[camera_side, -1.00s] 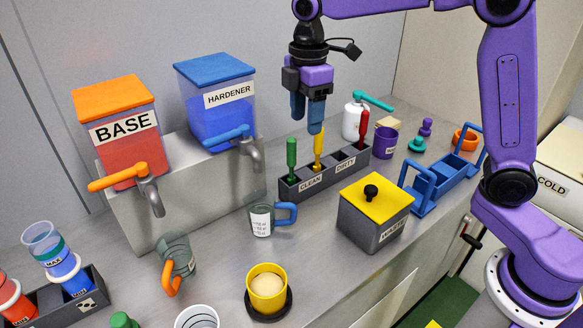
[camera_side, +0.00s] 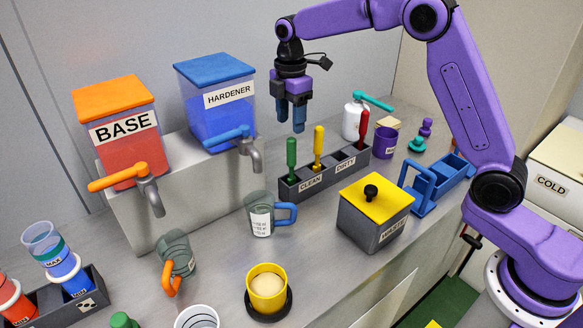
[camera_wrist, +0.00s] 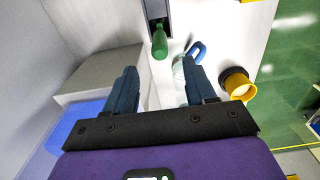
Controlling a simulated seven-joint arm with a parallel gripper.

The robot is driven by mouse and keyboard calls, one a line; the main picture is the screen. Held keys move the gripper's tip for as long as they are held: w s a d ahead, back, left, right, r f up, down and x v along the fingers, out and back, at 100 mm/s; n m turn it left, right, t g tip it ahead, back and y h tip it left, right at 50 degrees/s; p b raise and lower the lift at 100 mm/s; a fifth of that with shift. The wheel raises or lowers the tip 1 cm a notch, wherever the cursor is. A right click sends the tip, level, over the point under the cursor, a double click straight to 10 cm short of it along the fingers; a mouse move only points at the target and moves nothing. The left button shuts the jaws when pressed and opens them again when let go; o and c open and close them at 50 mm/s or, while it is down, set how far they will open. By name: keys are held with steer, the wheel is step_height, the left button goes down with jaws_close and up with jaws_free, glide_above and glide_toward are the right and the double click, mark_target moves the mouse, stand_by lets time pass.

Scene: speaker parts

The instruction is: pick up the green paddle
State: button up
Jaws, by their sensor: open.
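The green paddle (camera_side: 291,158) stands upright in the left end of the grey CLEAN/DIRTY rack (camera_side: 330,170) in the side view. In the wrist view the green paddle (camera_wrist: 159,42) shows ahead of the fingers, between their two lines. My gripper (camera_side: 291,124) is open and empty, just above and near the top of the green paddle in the side view; I cannot tell the exact gap. Its two blue fingers also show in the wrist view (camera_wrist: 158,84), spread apart with nothing between their tips.
A yellow paddle (camera_side: 318,145) and a red paddle (camera_side: 364,127) stand in the same rack. The HARDENER tank (camera_side: 222,118) is to the left on a grey block. A blue-handled beaker (camera_side: 260,222) stands in front of the rack, left of the WASTE box (camera_side: 372,222).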

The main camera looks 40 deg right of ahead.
glide_above(291, 177)
steer(key=f, duration=1)
steer(key=shift+w+d+f, duration=0.25)
jaws_close()
